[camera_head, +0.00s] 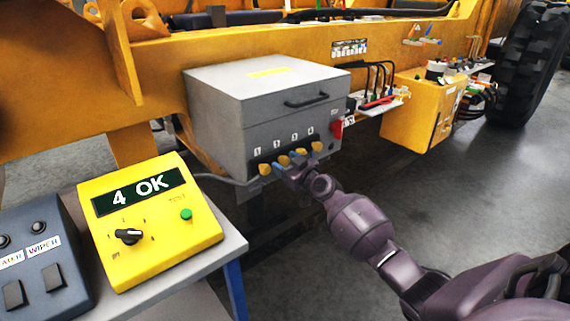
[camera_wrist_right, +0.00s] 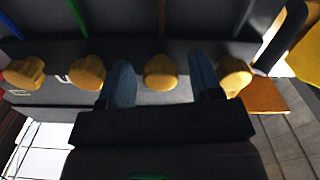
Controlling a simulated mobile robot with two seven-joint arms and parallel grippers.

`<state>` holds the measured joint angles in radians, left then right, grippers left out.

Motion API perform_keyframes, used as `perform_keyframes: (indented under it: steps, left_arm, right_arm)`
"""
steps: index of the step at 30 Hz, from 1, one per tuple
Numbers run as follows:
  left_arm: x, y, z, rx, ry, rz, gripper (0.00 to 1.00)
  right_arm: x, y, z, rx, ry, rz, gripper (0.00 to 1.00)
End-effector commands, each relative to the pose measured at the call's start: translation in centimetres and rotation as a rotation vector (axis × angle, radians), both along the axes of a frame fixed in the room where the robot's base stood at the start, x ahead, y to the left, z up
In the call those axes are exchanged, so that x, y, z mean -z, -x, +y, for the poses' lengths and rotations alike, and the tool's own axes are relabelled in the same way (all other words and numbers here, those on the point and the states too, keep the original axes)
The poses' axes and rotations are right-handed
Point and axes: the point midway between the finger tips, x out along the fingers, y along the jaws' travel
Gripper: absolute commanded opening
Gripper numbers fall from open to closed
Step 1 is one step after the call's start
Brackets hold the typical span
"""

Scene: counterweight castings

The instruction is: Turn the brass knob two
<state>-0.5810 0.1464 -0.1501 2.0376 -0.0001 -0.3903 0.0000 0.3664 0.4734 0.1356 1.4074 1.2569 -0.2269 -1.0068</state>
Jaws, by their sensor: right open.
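The grey box (camera_head: 245,115) carries a row of brass knobs low on its front, marked 1 to 4 from left to right in the head view. Knob two (camera_head: 283,160) is the second from the left there. My right gripper (camera_head: 286,165) is at this knob. In the right wrist view, the open blue fingers (camera_wrist_right: 163,85) stand on either side of one brass knob (camera_wrist_right: 160,72), with visible gaps; contact does not show. That knob appears to be knob two. Its neighbours (camera_wrist_right: 87,72) and (camera_wrist_right: 235,75) lie just outside the fingers. My left gripper is out of view.
A yellow tester (camera_head: 150,222) reading "4 OK" stands on a bench (camera_head: 215,246) at left, beside a dark switch panel (camera_head: 35,262). The orange machine frame (camera_head: 280,40) runs behind. A red switch (camera_head: 337,129) sits on the box's right side. Open floor lies at right.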

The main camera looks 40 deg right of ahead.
Motion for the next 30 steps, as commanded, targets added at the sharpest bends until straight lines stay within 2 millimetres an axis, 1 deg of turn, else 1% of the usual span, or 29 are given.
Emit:
perform_keyframes:
  steps: [3, 11, 14, 18, 21, 30]
  left_arm:
    - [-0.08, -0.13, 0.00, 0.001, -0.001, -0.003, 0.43]
    - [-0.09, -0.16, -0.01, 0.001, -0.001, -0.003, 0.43]
    - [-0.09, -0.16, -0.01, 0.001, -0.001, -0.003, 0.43]
    - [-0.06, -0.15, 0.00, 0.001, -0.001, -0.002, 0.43]
    - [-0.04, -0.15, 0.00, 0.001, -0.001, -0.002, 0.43]
    - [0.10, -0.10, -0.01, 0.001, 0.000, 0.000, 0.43]
  right_arm:
    - [-0.02, -0.43, 0.06, 0.000, 0.000, 0.000, 0.59]
    - [-0.05, -0.49, 0.06, 0.000, -0.001, -0.001, 0.59]
    - [-0.04, -0.48, 0.06, 0.000, -0.001, -0.001, 0.45]
    - [-0.04, -0.47, 0.05, 0.000, -0.001, 0.000, 0.23]
    - [-0.04, -0.46, 0.05, 0.000, -0.001, 0.000, 0.09]
    - [0.02, -0.45, 0.06, 0.000, -0.039, 0.003, 0.10]
